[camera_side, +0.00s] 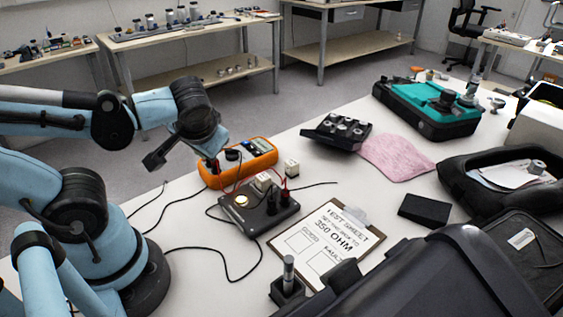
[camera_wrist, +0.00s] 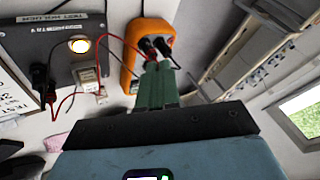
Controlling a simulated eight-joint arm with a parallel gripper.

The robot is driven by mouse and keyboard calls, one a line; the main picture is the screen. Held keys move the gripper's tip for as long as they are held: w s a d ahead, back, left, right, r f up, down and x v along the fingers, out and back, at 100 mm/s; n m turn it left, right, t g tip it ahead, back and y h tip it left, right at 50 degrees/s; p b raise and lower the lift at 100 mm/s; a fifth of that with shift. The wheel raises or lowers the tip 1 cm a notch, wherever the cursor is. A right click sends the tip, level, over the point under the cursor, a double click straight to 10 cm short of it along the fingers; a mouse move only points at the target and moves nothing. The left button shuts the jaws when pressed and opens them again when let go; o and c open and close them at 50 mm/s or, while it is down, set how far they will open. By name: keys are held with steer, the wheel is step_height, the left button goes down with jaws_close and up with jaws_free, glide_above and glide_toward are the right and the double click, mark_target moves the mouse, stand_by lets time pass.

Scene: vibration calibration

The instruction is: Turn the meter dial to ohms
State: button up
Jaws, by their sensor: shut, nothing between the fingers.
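The orange meter (camera_side: 240,165) lies on the white table in the side view, its display toward the far right end. A dark round knob (camera_side: 233,155), which looks like the dial, sits on its face; its setting is too small to read. My gripper (camera_side: 213,165) is over the near left end of the meter, left of the knob. In the wrist view, the green fingers of my gripper (camera_wrist: 158,68) are together and empty, in front of the meter (camera_wrist: 128,72). Dark round parts and red leads show just beyond the fingertips; I cannot tell whether they touch.
A dark box (camera_side: 258,210) with a lit yellow lamp and red leads stands in front of the meter. A clipboard (camera_side: 326,240) reads "350 OHM". A pink cloth (camera_side: 398,158), black tray (camera_side: 337,131) and teal case (camera_side: 428,105) lie to the right. Loose cables cross the table.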

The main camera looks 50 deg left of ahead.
steer(key=o, duration=0.5)
steer(key=shift+w+a+r, duration=0.1)
steer(key=shift+w+r, duration=0.1)
steer(key=shift+r, duration=0.15)
steer(key=shift+c, duration=0.2)
steer(key=o, duration=0.6)
steer(key=w+n+h, duration=0.1)
steer(key=w+a+r+g, duration=0.1)
steer(key=w+r+n+g+h, duration=0.1)
steer(key=shift+w+a+n+h, duration=0.3)
steer(key=shift+a, duration=0.05)
steer(key=r+n+h, duration=0.1)
steer(key=n+h, duration=0.2)
steer(key=h, duration=0.1)
glide_above(232, 153)
steer(key=shift+g, duration=0.4)
steer(key=f, duration=1.1)
steer(key=shift+w+a+f, duration=0.2)
steer(key=shift+a+f, duration=0.15)
steer(key=shift+f, duration=0.05)
steer(key=shift+c, duration=0.3)
steer(key=c, duration=1)
